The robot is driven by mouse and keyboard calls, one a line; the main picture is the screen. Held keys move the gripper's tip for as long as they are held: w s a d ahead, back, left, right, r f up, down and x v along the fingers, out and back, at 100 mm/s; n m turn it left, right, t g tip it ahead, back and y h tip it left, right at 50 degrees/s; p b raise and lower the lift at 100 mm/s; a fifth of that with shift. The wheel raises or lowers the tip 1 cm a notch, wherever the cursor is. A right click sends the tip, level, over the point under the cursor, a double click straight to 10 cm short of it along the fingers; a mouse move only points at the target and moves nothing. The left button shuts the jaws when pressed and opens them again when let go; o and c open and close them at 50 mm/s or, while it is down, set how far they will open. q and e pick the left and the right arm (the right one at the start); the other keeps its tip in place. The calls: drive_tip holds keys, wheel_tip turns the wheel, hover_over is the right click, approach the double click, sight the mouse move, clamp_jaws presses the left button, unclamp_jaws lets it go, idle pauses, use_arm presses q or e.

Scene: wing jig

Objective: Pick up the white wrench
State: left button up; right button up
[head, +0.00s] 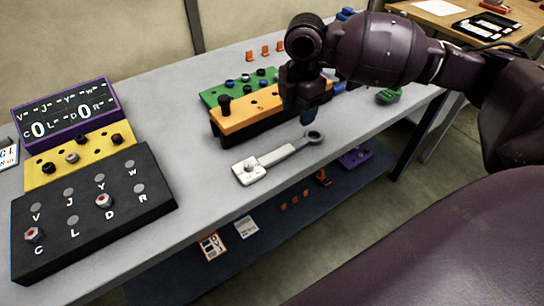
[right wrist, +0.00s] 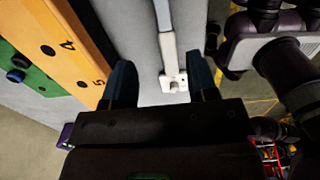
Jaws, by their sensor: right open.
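The white wrench (head: 284,154) lies on the grey table in front of the orange block. It has a squarish white block at its near-left end and a dark ring at its far-right end. My right gripper (head: 306,108) is above the table just behind the wrench's ring end, pointing down and apart from it. In the right wrist view, the fingers of the right gripper (right wrist: 161,80) are spread, and part of the wrench (right wrist: 167,45) shows between them, closer to the right finger. Nothing is held. My left gripper is not in view.
The orange block (head: 238,125) and a green board (head: 212,96) with knobs stand behind the wrench. A black lettered panel (head: 88,222), a yellow strip and a purple-framed display (head: 68,112) are at the left. The table's front edge is close to the wrench; a lower shelf is beneath.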

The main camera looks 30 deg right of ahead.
hover_over(298, 144)
drive_tip(key=f, duration=0.4)
drive_tip(key=shift+w+a+f+b, duration=0.1)
drive_tip(key=shift+w+b, duration=0.25)
drive_tip(key=shift+b, duration=0.05)
drive_tip(key=shift+f, duration=0.65)
drive_tip(key=f, duration=0.1)
drive_tip(key=f+b, duration=0.1)
drive_tip(key=f, duration=0.2)
drive_tip(key=shift+s+f, duration=0.15)
drive_tip(key=shift+s, duration=0.2)
drive_tip(key=shift+f, duration=0.1)
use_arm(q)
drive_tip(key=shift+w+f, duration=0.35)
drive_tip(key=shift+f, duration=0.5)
use_arm(e)
clamp_jaws()
